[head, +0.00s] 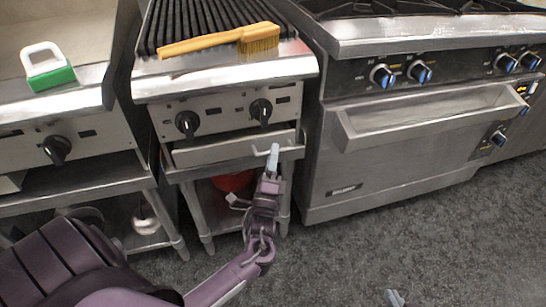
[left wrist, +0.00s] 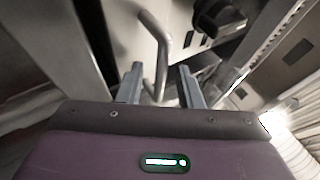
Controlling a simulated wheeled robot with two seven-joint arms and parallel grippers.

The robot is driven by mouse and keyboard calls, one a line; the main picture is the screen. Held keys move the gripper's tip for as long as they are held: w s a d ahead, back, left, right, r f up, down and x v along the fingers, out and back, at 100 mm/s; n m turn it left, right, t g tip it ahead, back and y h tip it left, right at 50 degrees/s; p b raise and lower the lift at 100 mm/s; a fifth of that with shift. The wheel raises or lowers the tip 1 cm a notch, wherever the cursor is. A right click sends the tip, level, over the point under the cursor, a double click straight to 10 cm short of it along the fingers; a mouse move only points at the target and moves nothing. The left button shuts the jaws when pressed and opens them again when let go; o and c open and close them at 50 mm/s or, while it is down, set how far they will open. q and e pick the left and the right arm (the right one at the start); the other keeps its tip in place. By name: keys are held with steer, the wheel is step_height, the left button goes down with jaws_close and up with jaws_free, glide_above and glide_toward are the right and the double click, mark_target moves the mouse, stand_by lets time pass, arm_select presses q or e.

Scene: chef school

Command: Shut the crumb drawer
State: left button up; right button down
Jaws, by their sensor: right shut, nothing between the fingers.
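The crumb drawer (head: 220,151) is the low steel front under the two black knobs of the middle grill unit in the head view. A thin dark gap shows above it; how far it stands out is hard to tell. My left gripper (head: 272,172) is at the drawer's right end. In the left wrist view its two fingers (left wrist: 160,88) are apart, with a bent grey bar (left wrist: 162,45), apparently a handle, showing between and beyond them. Contact cannot be told. My right gripper (head: 396,299) is shut and empty, low over the floor at the bottom edge, mostly out of frame.
A yellow-handled brush (head: 215,42) lies on the grill top. A green and white scrubber (head: 50,70) is on the griddle at left. A red pot (head: 232,182) stands on the shelf below the drawer. An oven (head: 400,150) stands at right, with open floor before it.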

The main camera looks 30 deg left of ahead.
mark_target(269, 144)
arm_select(q)
jaws_close()
